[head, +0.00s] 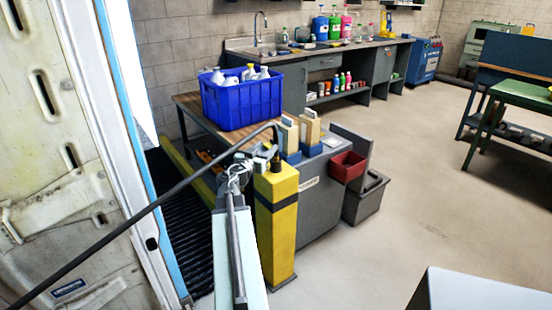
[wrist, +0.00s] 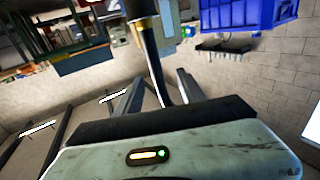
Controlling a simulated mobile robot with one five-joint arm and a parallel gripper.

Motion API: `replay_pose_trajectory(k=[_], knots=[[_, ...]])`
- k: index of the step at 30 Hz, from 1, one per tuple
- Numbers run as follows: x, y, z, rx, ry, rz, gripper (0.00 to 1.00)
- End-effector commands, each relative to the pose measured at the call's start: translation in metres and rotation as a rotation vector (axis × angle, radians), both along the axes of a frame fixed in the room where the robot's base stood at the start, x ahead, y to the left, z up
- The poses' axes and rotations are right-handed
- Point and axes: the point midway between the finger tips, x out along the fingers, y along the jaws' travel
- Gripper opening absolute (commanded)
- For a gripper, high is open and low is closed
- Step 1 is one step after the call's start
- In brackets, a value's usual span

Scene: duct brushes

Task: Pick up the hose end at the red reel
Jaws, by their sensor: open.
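A black hose (head: 150,204) runs from the lower left up to the top of a yellow post (head: 277,225), where it bends down. Its end (head: 276,158) appears to sit at the post's top. My gripper (head: 243,166) is just left of the post top, close to the hose. In the wrist view my gripper (wrist: 159,76) is open, and the dark hose (wrist: 156,62) with a brass-coloured band shows between its fingers. I cannot tell whether they touch it. No red reel shows in either view.
A blue crate (head: 241,102) of bottles stands on a wooden-topped table behind the post. A grey cabinet (head: 322,200) with a red bin (head: 348,167) stands right of the post. A white van door (head: 50,130) is at left. Open floor (head: 420,190) lies to the right.

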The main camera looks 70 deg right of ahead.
Motion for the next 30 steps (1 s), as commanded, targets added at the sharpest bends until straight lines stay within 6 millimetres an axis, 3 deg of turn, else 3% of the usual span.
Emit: replay_pose_trajectory(k=[4, 11, 18, 24, 25, 30], knots=[[-0.004, -0.022, 0.0, 0.0, 0.0, -0.005, 0.46], [-0.008, -0.035, -0.001, 0.0, 0.0, -0.006, 0.46], [-0.014, -0.075, -0.003, 0.0, 0.0, -0.006, 0.46], [-0.015, -0.075, -0.003, 0.0, 0.0, -0.006, 0.46], [-0.015, -0.075, -0.003, 0.0, 0.0, -0.006, 0.43], [-0.015, -0.075, -0.003, 0.0, 0.0, -0.007, 0.0]])
